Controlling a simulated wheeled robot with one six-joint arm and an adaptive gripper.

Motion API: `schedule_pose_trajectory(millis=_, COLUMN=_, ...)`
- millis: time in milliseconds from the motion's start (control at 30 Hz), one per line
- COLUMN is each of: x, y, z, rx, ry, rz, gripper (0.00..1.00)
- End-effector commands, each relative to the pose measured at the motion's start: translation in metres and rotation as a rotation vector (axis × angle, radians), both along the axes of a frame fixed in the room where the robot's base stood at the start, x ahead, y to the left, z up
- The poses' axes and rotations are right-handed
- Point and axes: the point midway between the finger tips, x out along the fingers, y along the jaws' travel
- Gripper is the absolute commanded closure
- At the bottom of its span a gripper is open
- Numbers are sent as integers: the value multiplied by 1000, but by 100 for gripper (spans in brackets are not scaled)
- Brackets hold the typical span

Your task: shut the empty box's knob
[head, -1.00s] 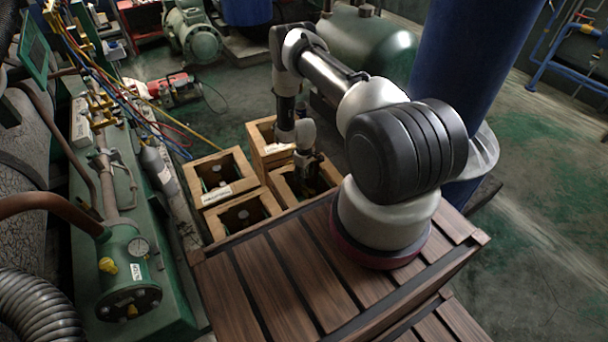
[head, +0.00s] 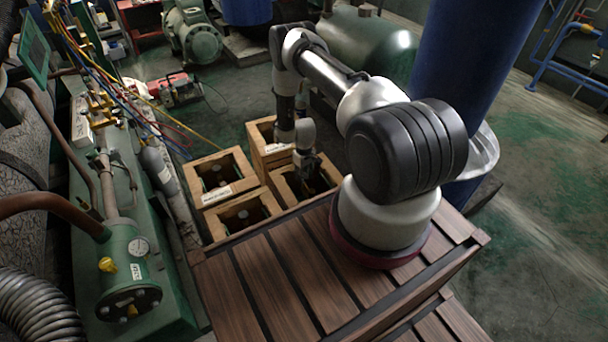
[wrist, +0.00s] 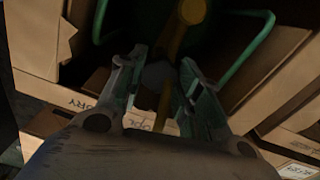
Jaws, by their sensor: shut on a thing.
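Several open wooden boxes stand on the floor beyond the slatted deck. My gripper (head: 308,172) reaches down into the front right box (head: 282,193). In the wrist view my gripper (wrist: 160,65) has its two fingers closed around a small dark grey knob (wrist: 156,76). A brass-coloured valve part (wrist: 192,12) shows just beyond it, between curved green handle bars (wrist: 252,50). Printing on the box walls is only partly readable, so I cannot tell which box is labelled empty. The lower part of the box's contents is dark.
The other boxes, back left (head: 238,186), front left (head: 232,232) and back right (head: 256,150), stand close by. The slatted wooden deck (head: 262,290) lies in front. Green machinery (head: 130,262) with hoses stands left, and a blue column (head: 460,60) right.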

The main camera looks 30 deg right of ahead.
Motion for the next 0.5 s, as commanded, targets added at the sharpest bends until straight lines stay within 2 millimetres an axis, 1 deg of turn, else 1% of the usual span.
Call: schedule_pose_trajectory(millis=500, x=0, y=0, z=0, rx=0, ry=0, rz=-489, gripper=90)
